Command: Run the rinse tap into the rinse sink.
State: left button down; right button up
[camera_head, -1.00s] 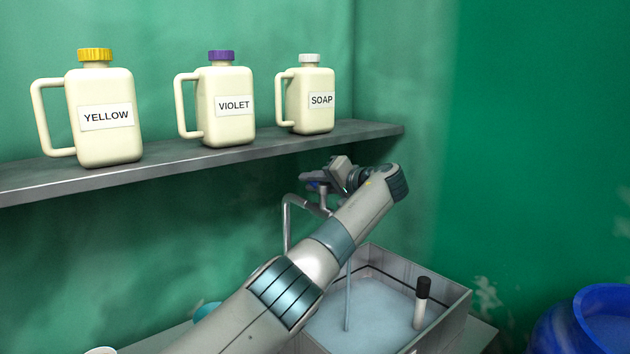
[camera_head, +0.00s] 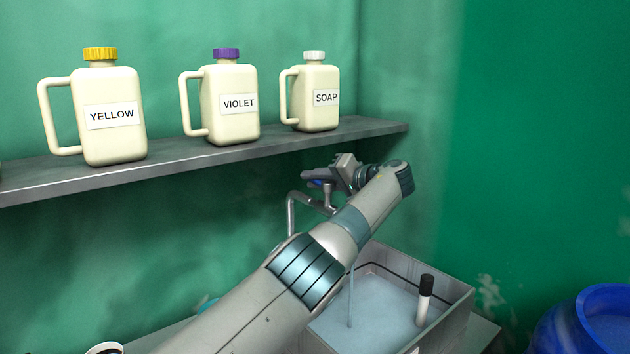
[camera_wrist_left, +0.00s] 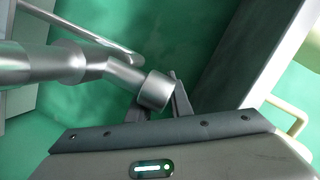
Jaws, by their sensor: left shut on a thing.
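The metal rinse tap (camera_head: 291,214) stands against the green wall behind my left arm, with its curved spout partly hidden. A thin stream of water (camera_head: 350,300) falls into the grey rinse sink (camera_head: 455,318), which holds pale water. My left gripper (camera_head: 320,184) is at the top of the tap, under the shelf. In the left wrist view its fingers (camera_wrist_left: 160,95) are shut on the round end of the tap's metal handle (camera_wrist_left: 126,78). My forearm covers the sink's left side. My right gripper is not in view.
A shelf (camera_head: 200,172) above holds yellow (camera_head: 115,140), violet (camera_head: 235,125) and soap (camera_head: 318,115) jugs. A blue tub (camera_head: 560,330) is at lower right; a cup rim (camera_head: 105,349) shows at lower left.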

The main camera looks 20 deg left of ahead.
pick_arm(q)
jog(key=c, duration=1.7)
grip_release()
jog(key=shift+f, duration=0.15)
jog(key=shift+o, duration=0.4)
jog(key=shift+a, duration=0.1)
jog(key=shift+s+d+b, duration=0.25)
jog(key=shift+d+b, duration=0.1)
jog(key=shift+d, duration=0.25)
jog(key=b+v, duration=0.4)
jog(key=v, duration=1.2)
jog(key=shift+r+b, duration=0.2)
jog(key=shift+b, duration=0.2)
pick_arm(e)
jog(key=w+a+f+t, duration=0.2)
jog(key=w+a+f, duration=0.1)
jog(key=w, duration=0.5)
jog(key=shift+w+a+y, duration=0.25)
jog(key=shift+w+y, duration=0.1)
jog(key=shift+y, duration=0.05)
